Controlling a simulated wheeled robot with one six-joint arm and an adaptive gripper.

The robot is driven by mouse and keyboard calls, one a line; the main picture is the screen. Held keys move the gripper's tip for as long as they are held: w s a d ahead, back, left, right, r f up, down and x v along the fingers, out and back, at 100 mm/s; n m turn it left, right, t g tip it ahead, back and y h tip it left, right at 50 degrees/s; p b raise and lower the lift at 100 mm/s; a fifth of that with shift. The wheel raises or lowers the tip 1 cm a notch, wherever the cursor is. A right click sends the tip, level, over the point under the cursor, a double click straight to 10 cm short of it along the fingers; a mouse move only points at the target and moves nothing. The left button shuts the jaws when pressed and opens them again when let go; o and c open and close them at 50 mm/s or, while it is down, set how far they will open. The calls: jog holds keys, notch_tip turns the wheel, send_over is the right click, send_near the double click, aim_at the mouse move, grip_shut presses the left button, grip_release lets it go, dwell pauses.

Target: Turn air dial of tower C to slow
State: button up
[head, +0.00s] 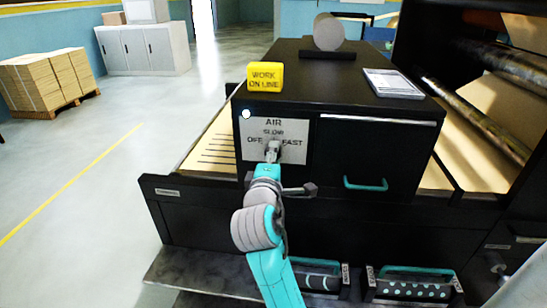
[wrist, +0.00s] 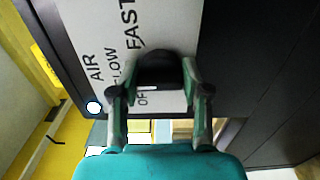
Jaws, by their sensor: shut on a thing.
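The air dial is a dark knob (wrist: 160,68) on a white plate (head: 298,150) marked AIR, with OFF at left, SLOW at top and FAST at right. The plate is on the front of a black cabinet. My gripper (head: 272,151) is at the plate's middle and covers most of the dial in the head view. In the wrist view the fingers stand on both sides of the knob, shut on it. The plate's words appear turned sideways there. Which word the dial points at cannot be told. No tower letter is readable.
A yellow WORK ON LINE block (head: 265,77), a grey roll (head: 328,33) and a tablet-like pad (head: 393,83) are on the cabinet top. A drawer with a teal handle (head: 366,184) is right of the plate. A lit white lamp (head: 246,113) is at its upper left corner.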

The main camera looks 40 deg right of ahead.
jog(key=shift+f, duration=0.1)
dwell(0.3)
jog(key=o, duration=1.1)
jog(key=shift+o, duration=0.2)
jog(key=v, duration=1.2)
